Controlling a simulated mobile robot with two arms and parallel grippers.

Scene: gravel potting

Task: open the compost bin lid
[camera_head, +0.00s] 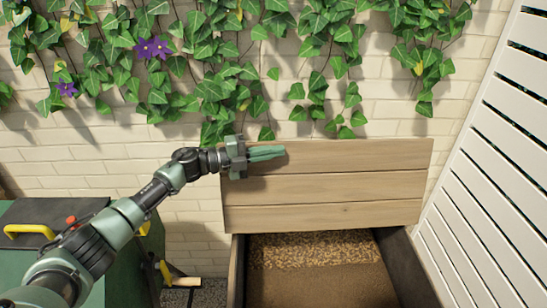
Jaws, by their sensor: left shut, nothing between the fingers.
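The compost bin's wooden lid (330,187) is raised and stands upright along the back of the bin, against the brick wall. The open bin (237,270) shows brown, crumbly contents (320,270) inside. My left gripper (284,152) is shut and empty, in front of the upper left part of the lid, pointing right. I cannot tell whether its fingers touch the lid. My right gripper is not in view.
A green box (28,218) with yellow handles stands at the left, partly behind my left arm. A white slatted fence (470,200) closes off the right side. Ivy (200,60) hangs over the brick wall at the back.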

